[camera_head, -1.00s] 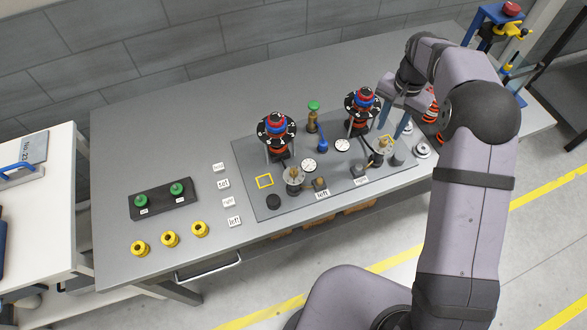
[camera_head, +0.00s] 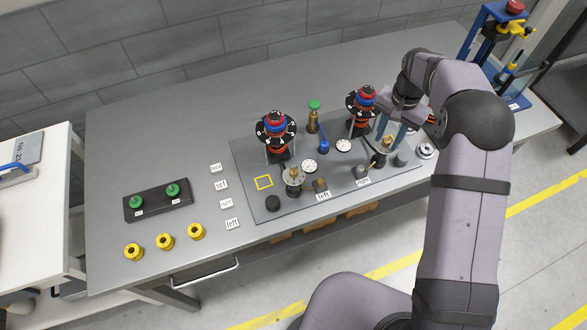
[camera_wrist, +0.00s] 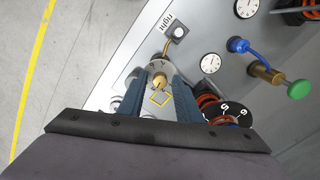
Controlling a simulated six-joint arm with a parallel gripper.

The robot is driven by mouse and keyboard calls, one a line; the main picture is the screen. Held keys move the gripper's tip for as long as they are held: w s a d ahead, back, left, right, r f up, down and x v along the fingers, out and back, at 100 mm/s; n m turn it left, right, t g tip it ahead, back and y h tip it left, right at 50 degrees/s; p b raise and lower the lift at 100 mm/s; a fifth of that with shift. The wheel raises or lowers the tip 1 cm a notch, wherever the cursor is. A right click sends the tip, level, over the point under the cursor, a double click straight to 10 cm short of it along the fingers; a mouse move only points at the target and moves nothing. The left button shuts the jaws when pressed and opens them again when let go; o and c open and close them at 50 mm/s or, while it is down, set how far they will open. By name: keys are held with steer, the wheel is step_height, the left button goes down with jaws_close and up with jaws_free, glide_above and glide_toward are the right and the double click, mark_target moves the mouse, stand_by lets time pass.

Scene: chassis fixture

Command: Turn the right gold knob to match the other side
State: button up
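The right gold knob (camera_head: 387,143) stands on a round silver dial at the right end of the grey fixture plate. In the wrist view the gold knob (camera_wrist: 159,79) sits between my two blue fingertips, with a visible gap on each side. My gripper (camera_head: 390,140) is open and points down around the knob; the gripper (camera_wrist: 158,84) shows no clear contact. The left gold knob (camera_head: 293,174) stands on a similar dial near the plate's front left. The exact angle of either knob is too small to tell.
A black and red dial tower (camera_head: 363,108) stands close beside my fingers, and another tower (camera_head: 277,136) stands farther left. A green-topped valve (camera_head: 314,115), a blue lever (camera_head: 323,143) and white gauges (camera_head: 344,146) lie between. The table's left rear is clear.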

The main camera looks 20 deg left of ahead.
steer(key=n+p, duration=0.1)
steer(key=n, duration=0.6)
steer(key=n+p, duration=0.1)
steer(key=n, duration=1)
stand_by(0.5)
steer(key=n, duration=0.9)
steer(key=shift+n+p, duration=0.3)
steer(key=shift+p, duration=0.05)
